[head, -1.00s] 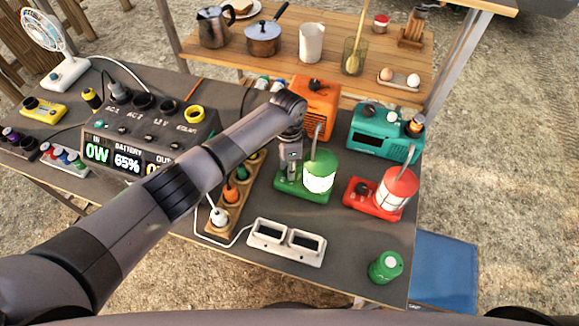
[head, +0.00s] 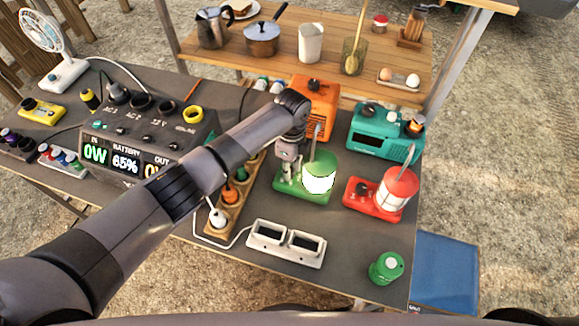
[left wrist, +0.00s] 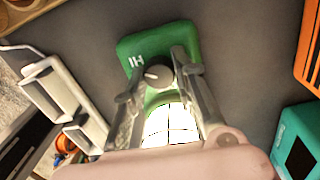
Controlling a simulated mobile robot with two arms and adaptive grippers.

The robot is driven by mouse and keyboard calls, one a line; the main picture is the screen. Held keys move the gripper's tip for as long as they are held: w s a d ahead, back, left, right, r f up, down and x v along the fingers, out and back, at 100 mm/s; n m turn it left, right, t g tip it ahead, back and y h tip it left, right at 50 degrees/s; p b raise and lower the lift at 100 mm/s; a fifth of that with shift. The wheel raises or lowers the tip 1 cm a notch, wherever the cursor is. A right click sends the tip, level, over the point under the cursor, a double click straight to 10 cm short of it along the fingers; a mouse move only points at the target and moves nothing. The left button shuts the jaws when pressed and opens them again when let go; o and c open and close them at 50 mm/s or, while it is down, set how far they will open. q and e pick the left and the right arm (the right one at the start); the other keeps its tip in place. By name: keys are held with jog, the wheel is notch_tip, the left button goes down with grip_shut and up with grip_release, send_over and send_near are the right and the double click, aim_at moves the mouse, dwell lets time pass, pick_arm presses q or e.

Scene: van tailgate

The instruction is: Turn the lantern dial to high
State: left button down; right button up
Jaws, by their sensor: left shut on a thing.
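The green lantern (head: 318,197) stands on the grey table with its globe (head: 320,180) lit white. Its grey dial (left wrist: 159,76) with a white pointer mark shows in the left wrist view, on the green base near a white "HI" label (left wrist: 136,60). The pointer is turned toward the label's side. My left gripper (head: 288,178) reaches down onto the base beside the globe. In the left wrist view its fingers (left wrist: 158,80) are on either side of the dial, shut on it. In the head view the gripper hides the dial. My right gripper is not in view.
A red lantern (head: 372,204) stands to the right, a teal radio (head: 378,140) behind it and an orange box (head: 318,98) behind the green lantern. A power strip (head: 240,195), a white double-panel device (head: 286,243) and a green can (head: 386,267) are nearby.

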aim_at(291, 168)
pick_arm(q)
jog(key=shift+d, duration=0.1)
dwell(0.3)
jog(key=c, duration=1.3)
grip_release()
jog(key=shift+r, duration=0.2)
notch_tip(291, 168, up, 12)
jog(key=shift+w+f, duration=0.15)
jog(key=shift+w, duration=0.3)
jog(key=shift+s+d+f, duration=0.1)
